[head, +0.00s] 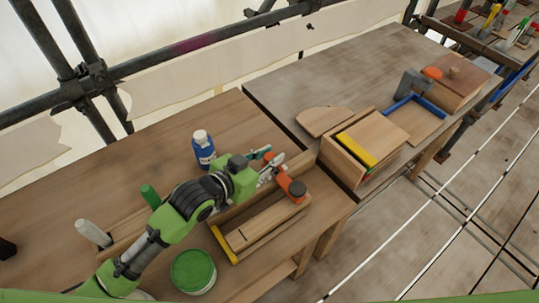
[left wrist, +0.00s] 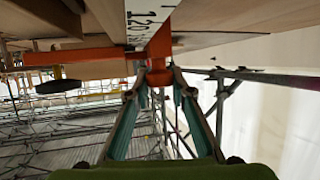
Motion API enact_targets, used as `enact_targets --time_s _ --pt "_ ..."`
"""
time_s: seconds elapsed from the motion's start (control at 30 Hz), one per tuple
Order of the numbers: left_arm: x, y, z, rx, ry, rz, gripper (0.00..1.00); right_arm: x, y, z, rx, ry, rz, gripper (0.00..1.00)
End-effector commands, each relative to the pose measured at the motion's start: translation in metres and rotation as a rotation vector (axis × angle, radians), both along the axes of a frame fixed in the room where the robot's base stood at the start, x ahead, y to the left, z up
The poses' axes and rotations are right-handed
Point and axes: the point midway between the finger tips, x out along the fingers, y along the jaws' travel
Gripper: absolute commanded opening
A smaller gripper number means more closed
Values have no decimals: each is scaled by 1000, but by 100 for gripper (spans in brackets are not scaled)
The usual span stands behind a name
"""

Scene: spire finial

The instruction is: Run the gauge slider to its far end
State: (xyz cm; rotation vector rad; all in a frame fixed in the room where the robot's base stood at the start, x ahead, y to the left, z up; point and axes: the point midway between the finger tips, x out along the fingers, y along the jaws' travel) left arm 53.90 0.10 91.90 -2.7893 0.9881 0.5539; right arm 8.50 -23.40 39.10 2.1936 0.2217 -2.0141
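The gauge slider (head: 290,187) is orange with a dark round knob. It sits at the right end of a wooden rail on the near bench. In the left wrist view its orange body (left wrist: 158,48) lies beside a white scale (left wrist: 146,14) marked 120, with an orange arm and dark knob (left wrist: 60,86) reaching left. My left gripper (head: 270,165) is at the slider. In the left wrist view, its teal fingers (left wrist: 158,85) stand apart on either side of an orange tab, with narrow gaps showing. My right gripper is out of view.
A blue-and-white bottle (head: 203,149) stands behind my left arm. A green tub (head: 193,270) and a yellow-ended wooden piece (head: 262,222) are in front. The adjoining table (head: 330,70) holds a wooden box with a yellow strip (head: 357,150) and a blue-edged tray (head: 416,120).

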Motion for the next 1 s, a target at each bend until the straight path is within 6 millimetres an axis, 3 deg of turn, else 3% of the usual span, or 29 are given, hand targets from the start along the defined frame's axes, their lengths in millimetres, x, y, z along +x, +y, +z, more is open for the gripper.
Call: enact_targets --time_s 0.13,0.5,0.87,0.9,0.93,1.0 --pt "8 -9 1 -3 0 2 0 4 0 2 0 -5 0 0" --pt "52 -71 0 -2 1 2 0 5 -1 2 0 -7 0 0" --pt "55 -76 1 -2 -1 0 0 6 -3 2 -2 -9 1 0" --pt "55 -76 1 -2 -1 0 29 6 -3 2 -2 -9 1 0" --pt "55 -76 1 -2 -1 0 37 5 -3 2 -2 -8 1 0" --pt "55 -76 1 -2 -1 0 39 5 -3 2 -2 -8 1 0"
